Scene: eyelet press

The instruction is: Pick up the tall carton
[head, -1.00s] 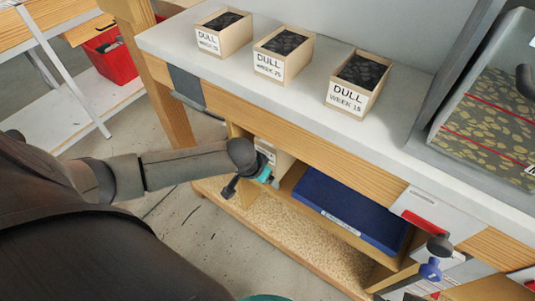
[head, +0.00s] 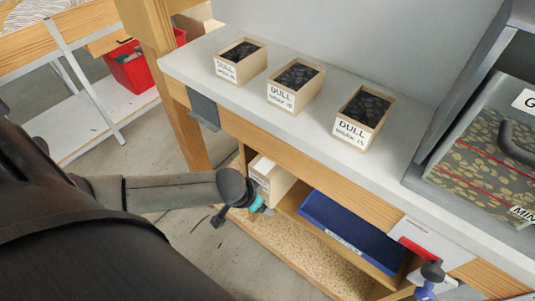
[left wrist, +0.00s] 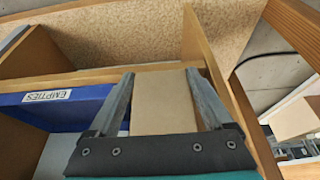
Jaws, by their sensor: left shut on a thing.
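The tall carton is a plain tan box. In the left wrist view the carton (left wrist: 163,108) stands between the two fingers of my left gripper (left wrist: 160,78), which is shut on it. In the head view the carton (head: 270,180) shows pale, with a marked face, in the left end of the opening under the bench. My left gripper (head: 260,205) is at its lower near side, partly hidden by my wrist. Whether the carton touches the shelf floor cannot be told.
A blue tray (head: 350,230), marked EMPTIES in the left wrist view (left wrist: 50,110), lies beside the carton. Wooden panels edge the opening. Three DULL boxes stand on the grey bench top (head: 225,98).

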